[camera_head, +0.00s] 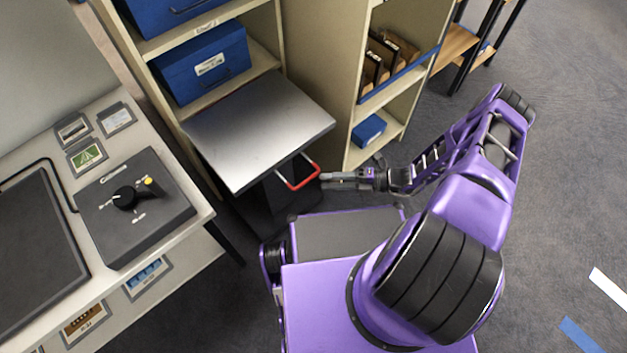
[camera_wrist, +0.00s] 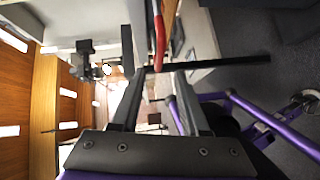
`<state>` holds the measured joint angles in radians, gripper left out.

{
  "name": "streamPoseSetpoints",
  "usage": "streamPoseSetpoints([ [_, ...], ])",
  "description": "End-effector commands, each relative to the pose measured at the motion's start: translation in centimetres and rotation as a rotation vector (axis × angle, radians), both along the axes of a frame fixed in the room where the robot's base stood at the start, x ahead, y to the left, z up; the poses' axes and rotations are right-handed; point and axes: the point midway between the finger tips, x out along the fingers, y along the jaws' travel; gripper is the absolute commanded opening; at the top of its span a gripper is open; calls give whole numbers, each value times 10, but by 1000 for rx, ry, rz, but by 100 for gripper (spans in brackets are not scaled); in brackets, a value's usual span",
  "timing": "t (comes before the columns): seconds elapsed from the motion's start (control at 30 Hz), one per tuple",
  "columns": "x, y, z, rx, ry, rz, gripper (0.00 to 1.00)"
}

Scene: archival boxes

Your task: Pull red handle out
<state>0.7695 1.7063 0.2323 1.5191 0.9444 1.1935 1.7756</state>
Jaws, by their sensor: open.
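The red handle (camera_head: 299,172) is a U-shaped bar on the front edge of a grey metal pull-out shelf (camera_head: 255,120) in the beige shelving. The shelf sticks out of the unit. My gripper (camera_head: 325,177) is at the right side of the handle, its fingertips very close to the bar. In the wrist view, the red handle (camera_wrist: 158,35) shows at the top, just beyond the tips of my open gripper (camera_wrist: 155,80). I cannot tell whether the fingers touch the bar.
A blue box (camera_head: 202,63) sits on the shelf above the metal one. A desk with a black control box (camera_head: 134,205) stands at the left. A second shelving unit (camera_head: 352,140) holds folders and a small blue box (camera_head: 369,131). Open grey floor (camera_head: 570,200) lies at the right.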

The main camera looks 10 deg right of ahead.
Motion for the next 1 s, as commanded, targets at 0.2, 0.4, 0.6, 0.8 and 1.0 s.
streamPoseSetpoints([
  [0.2, -10, -54, 6, -3, 0, -2, 45],
  [0.4, -16, -89, 12, -1, -1, -1, 45],
  [0.6, -20, -105, 15, 0, 1, 0, 45],
  [0.8, -20, -107, 15, 0, 1, 0, 45],
  [1.0, -20, -107, 15, 0, 1, 0, 45],
])
